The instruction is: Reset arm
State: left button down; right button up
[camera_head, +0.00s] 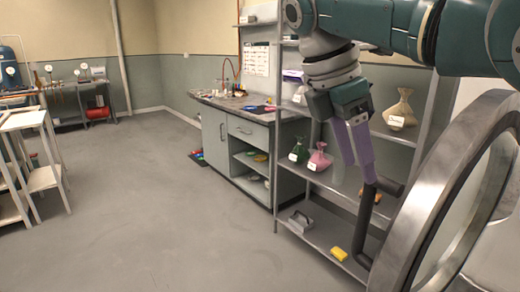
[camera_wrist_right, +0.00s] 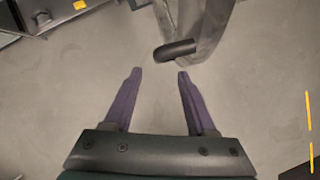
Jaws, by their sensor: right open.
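My right gripper (camera_head: 360,172) hangs down from the right arm in the head view, with its two purple fingers apart and nothing between them. In the right wrist view, the gripper (camera_wrist_right: 159,74) shows both fingers spread, with floor between them. A dark bar handle (camera_head: 364,225) on a large round metal-rimmed door (camera_head: 410,225) is just below and right of the fingertips. Its dark end (camera_wrist_right: 176,50) shows just beyond the fingertips in the wrist view; I see no grip on it. My left gripper is in neither view.
A metal shelf rack (camera_head: 336,186) behind the gripper holds a pink flask (camera_head: 319,158), a green flask (camera_head: 299,150) and a beige flask (camera_head: 399,110). A yellow item (camera_head: 339,253) lies on its low shelf. A grey workbench (camera_head: 240,130) stands further back. Floor (camera_head: 150,220) is clear at left.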

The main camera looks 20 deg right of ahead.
jog(key=s+a+f+m+t+y, duration=0.1)
jog(key=s+a+f+m+y, duration=0.15)
jog(key=s+a+f, duration=0.4)
jog(key=s+a+f+m+t+y, duration=0.1)
jog(key=s+a+f+m, duration=0.2)
jog(key=f, duration=0.6)
jog(key=s+d+r+m+t+y, duration=0.1)
jog(key=s+m, duration=0.4)
jog(key=s, duration=0.3)
jog(key=s+d+r+m+t, duration=0.15)
jog(key=s+m, duration=0.25)
jog(key=s, duration=0.5)
notch_tip(320, 180, up, 36)
jog(key=p, duration=3.5)
jog(key=shift+s+d+m+g+p, duration=0.35)
jog(key=shift+d, duration=0.05)
